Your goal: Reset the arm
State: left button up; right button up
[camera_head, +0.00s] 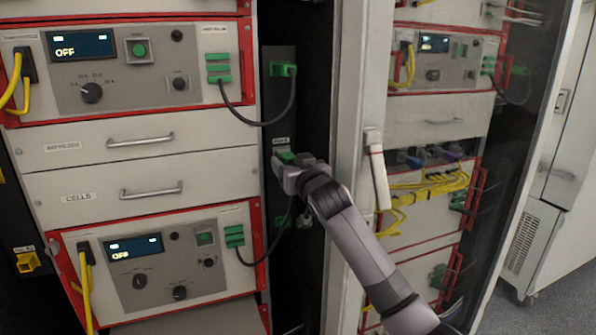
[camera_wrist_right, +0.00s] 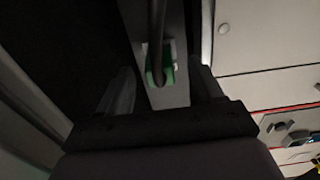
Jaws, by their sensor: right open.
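My right gripper (camera_head: 286,163) is in front of the narrow dark connector strip, beside the rack's right edge. In the right wrist view its two fingers (camera_wrist_right: 163,92) are spread apart, one on each side of a green connector (camera_wrist_right: 158,68) with a dark cable (camera_wrist_right: 158,25). I see nothing held between them. My right arm (camera_head: 352,238) reaches in from the lower right. My left gripper is not in view.
The upper cycler unit (camera_head: 130,95) and lower unit (camera_head: 150,258) both show OFF. Two drawers (camera_head: 75,150) lie between them. Dark cables (camera_head: 262,122) loop from the units to the strip. A pale cabinet frame (camera_head: 358,80) stands close right of the gripper.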

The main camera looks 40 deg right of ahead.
jog(key=shift+b+v, duration=0.35)
jog(key=shift+v, duration=2.35)
jog(key=s+a+f+n+g+y, duration=0.1)
jog(key=s+a+f, duration=0.2)
jog(key=f, duration=0.5)
jog(key=s+a+f+n+g+y, duration=0.1)
jog(key=s+a+f+n+y, duration=0.2)
jog(key=f, duration=0.6)
jog(key=s+a+f+g, duration=0.1)
jog(key=s+a+f, duration=0.3)
jog(key=f, duration=0.4)
jog(key=s+a+f+g+y, duration=0.1)
jog(key=s+a+f, duration=0.1)
jog(key=s+f, duration=0.3)
jog(key=s+a+f+g, duration=0.1)
jog(key=s+a+f, duration=0.2)
jog(key=s+f, duration=0.2)
jog(key=s+a+f+n+g+y, duration=0.1)
jog(key=s+f, duration=0.4)
jog(key=s, duration=0.5)
jog(key=shift+a+g+y, duration=0.3)
jog(key=shift+a+g, duration=0.2)
jog(key=shift+a, duration=0.6)
jog(key=shift+s, duration=0.1)
